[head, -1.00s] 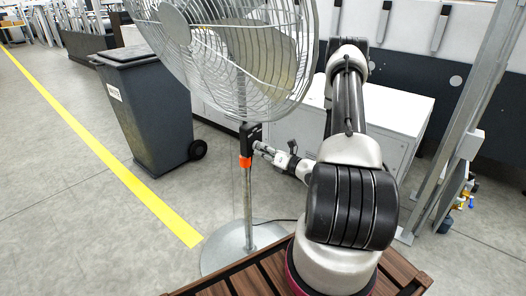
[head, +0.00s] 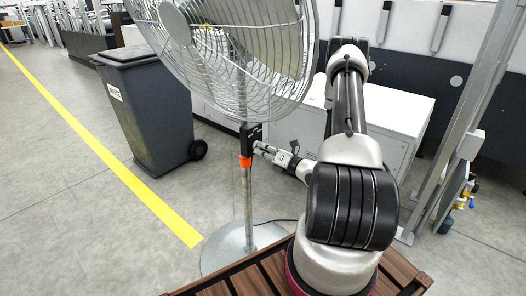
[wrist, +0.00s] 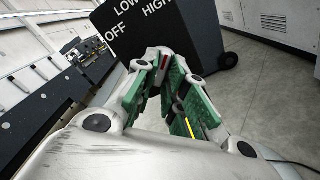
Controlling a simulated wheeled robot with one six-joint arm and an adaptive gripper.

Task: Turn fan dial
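The pedestal fan (head: 230,50) stands left of my arm, on a round grey base (head: 228,252). Its black control box (head: 251,133) sits on the pole above an orange collar (head: 246,162). In the wrist view, the box (wrist: 200,28) fills the top and shows OFF, LOW and HIGH in white, tilted. My gripper (head: 259,147) reaches the right side of the box. The fingertips hide most of the dial.
A dark grey wheeled bin (head: 150,115) stands behind the fan to the left. A white cabinet (head: 390,110) is behind my arm. A metal post frame (head: 460,120) stands at right. The floor left of the yellow line (head: 110,160) is clear.

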